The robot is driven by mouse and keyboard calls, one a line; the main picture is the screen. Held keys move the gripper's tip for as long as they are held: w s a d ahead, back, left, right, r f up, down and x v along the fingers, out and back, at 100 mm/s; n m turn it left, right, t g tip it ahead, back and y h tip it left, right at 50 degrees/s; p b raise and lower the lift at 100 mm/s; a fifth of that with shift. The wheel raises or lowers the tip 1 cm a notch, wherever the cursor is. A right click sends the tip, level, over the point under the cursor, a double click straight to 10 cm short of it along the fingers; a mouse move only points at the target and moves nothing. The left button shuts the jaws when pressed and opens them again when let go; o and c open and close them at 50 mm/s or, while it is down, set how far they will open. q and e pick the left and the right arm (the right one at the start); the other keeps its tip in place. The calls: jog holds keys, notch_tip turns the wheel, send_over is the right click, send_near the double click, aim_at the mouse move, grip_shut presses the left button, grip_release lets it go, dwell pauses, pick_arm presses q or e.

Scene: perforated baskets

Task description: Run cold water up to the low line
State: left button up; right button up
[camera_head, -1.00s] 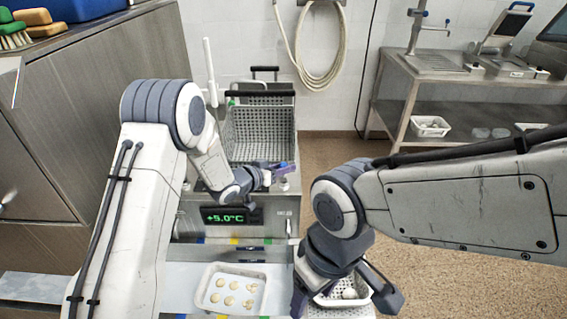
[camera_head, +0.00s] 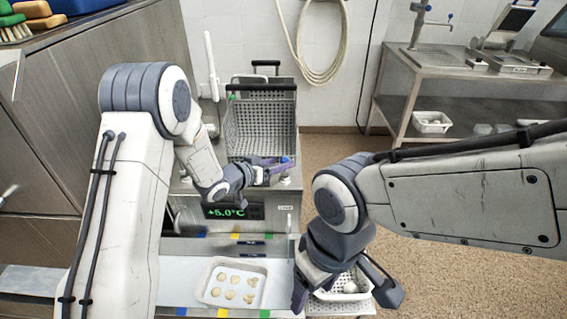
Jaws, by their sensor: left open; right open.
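A grey perforated basket (camera_head: 262,125) with a dark top bar sits in the tank of a steel unit at centre. The unit's front display (camera_head: 234,212) reads +5.0°C in green. A small pale knob (camera_head: 286,181) is on the unit's front ledge. My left gripper (camera_head: 279,166) is open and empty in front of the basket, just above and beside the knob; I cannot tell if it touches it. My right gripper (camera_head: 345,290) is open, low at the front, above a white perforated basket (camera_head: 352,282). No water surface or low line can be made out.
A white tray (camera_head: 206,289) with several round pale pieces lies at the front. A white upright pipe (camera_head: 211,65) stands left of the tank. A coiled hose (camera_head: 318,45) hangs on the wall. A steel table (camera_head: 385,100) stands at the right. The floor between is clear.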

pick_arm(q)
jog(key=v, duration=0.7)
jog(key=shift+r, duration=0.1)
dwell(7.2)
